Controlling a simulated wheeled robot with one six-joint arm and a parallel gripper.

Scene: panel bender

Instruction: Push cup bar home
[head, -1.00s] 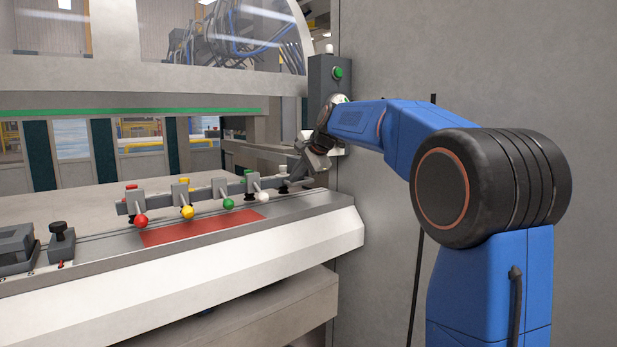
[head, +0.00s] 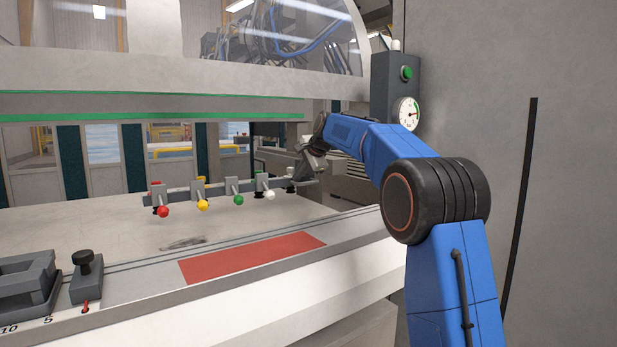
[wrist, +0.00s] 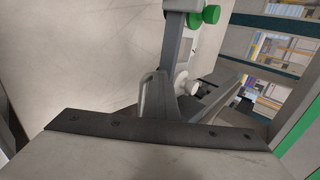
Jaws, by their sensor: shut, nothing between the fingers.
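The cup bar (head: 217,189) is a grey rail with suction cups and red, yellow, green and white knobs, over the pale table inside the machine. My gripper (head: 301,172) is at the bar's right end in the head view, shut and with nothing held. In the wrist view my shut gripper (wrist: 157,98) is close against or beside the grey bar (wrist: 179,58). Whether they touch cannot be told. A green knob (wrist: 210,14) and a white knob (wrist: 194,87) show there.
A red mat (head: 252,256) lies on the front ledge, clear of the bar. A black-knobbed block (head: 86,278) stands at the left. A post with a green button (head: 406,73) and a gauge (head: 409,113) rises behind my arm.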

